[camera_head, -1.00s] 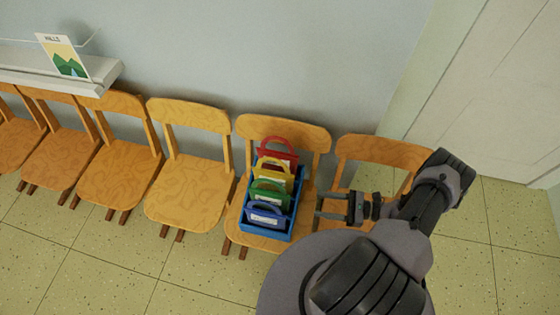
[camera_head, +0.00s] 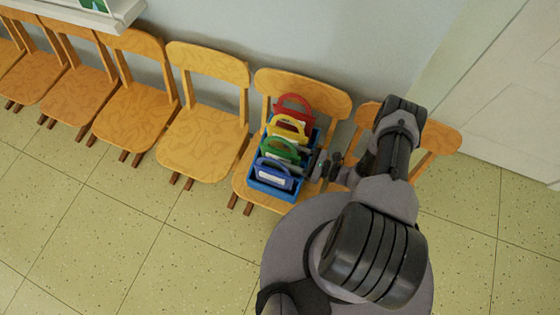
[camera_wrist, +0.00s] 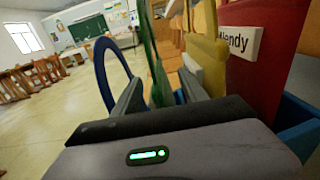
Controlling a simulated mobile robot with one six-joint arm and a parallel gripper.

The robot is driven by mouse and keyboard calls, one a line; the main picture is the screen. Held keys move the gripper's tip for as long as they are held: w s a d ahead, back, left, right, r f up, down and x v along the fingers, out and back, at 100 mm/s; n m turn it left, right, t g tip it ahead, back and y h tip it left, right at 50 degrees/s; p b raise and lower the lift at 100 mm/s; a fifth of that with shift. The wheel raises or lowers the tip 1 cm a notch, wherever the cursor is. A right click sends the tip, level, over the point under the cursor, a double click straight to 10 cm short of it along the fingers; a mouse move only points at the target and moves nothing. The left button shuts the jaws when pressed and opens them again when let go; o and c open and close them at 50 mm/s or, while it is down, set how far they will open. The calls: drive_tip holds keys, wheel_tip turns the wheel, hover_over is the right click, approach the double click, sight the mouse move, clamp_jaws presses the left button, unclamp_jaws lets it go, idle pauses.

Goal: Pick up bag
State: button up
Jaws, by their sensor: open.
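Several upright bags with loop handles stand in a row in a blue crate (camera_head: 276,193) on a chair seat: red (camera_head: 294,120), yellow (camera_head: 287,131), green (camera_head: 280,152) and blue (camera_head: 274,174), from back to front. My gripper (camera_head: 302,154) reaches in from the right at the green bag. In the wrist view, my gripper (camera_wrist: 162,92) is open, with the green bag's edge (camera_wrist: 150,45) seemingly between its fingers. The blue bag's handle (camera_wrist: 101,66) is on the left there; the yellow bag (camera_wrist: 205,42) and red bag (camera_wrist: 265,65), with a name label, are on the right. Whether the fingers touch is unclear.
The chair (camera_head: 245,184) under the crate stands in a row of wooden chairs along the wall. Another chair (camera_head: 437,142) is behind my arm on the right. A white shelf (camera_head: 122,14) is at the upper left. The floor in front is clear.

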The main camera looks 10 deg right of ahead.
drive_tip(key=shift+w+a, duration=0.4)
drive_tip(key=shift+a, duration=0.15)
clamp_jaws()
idle(1.0)
